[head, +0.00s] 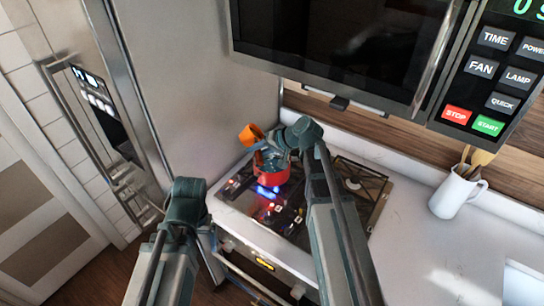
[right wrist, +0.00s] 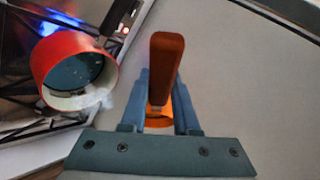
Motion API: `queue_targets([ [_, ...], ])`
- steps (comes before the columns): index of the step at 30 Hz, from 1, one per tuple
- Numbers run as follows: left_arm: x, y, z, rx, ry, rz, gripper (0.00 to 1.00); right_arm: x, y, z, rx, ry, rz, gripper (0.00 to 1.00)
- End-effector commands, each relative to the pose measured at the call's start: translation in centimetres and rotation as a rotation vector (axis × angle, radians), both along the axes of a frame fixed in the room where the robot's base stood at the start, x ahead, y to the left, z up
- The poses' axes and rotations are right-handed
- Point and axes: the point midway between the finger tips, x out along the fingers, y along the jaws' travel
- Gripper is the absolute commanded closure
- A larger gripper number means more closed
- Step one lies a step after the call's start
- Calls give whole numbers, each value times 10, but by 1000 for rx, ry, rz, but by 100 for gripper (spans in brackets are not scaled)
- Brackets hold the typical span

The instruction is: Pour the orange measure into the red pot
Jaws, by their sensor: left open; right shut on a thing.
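The red pot (head: 270,177) stands upright on the hob over a blue flame. In the right wrist view the red pot (right wrist: 72,72) shows its pale inner wall, dark bluish contents and a whitish haze at the rim. My right gripper (head: 268,146) is shut on the handle of the orange measure (head: 250,134), which is tilted and held above the pot's far left side. In the right wrist view the measure's handle (right wrist: 166,65) stands between the fingers; its contents are hidden. My left gripper (head: 207,240) is low at left, open and apart from the pot; its fingertips are hard to make out.
A tall steel fridge side (head: 205,80) rises left of the hob (head: 355,190). A microwave (head: 340,50) overhangs the back. A white jug (head: 452,193) with wooden utensils stands at right. The white counter (head: 420,255) between hob and jug is clear.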

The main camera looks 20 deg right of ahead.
Motion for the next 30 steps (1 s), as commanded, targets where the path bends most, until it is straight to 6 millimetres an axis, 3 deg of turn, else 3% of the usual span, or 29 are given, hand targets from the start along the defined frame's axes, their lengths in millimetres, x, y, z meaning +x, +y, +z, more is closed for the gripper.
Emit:
queue_targets([
  [30,0,0,-18,0,0,-1,18,-1,-4,3,136,-30,-1,100],
])
